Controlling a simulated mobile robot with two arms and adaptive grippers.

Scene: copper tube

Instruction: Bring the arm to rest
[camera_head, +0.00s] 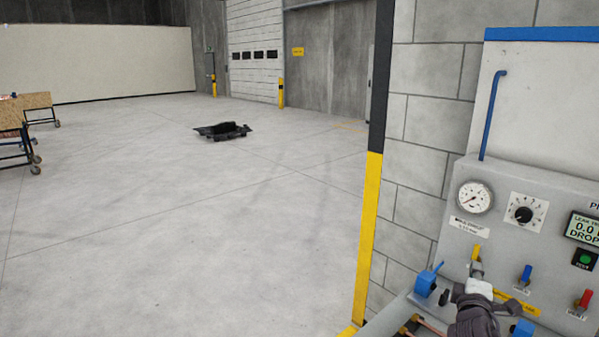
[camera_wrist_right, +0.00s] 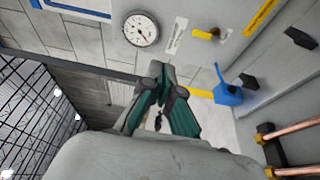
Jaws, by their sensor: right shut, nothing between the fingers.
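My right gripper (camera_head: 480,291) is at the lower right of the head view, in front of the grey test panel (camera_head: 450,247). In the right wrist view its green-padded fingers (camera_wrist_right: 163,82) are together with nothing between them. A blue clamp (camera_head: 428,283) is just left of the gripper in the head view; it also shows in the wrist view (camera_wrist_right: 229,95), right of the fingers. Copper tube (camera_wrist_right: 295,132) shows at the right edge of the wrist view, apart from the fingers. My left gripper is not in view.
The panel carries a round gauge (camera_head: 475,197), a dial knob (camera_head: 523,215), a display (camera_head: 584,228), and yellow, blue and red levers. A yellow-black post edge (camera_head: 368,220) stands left of it. Open floor fills the left; a black pallet (camera_head: 222,131) lies far off.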

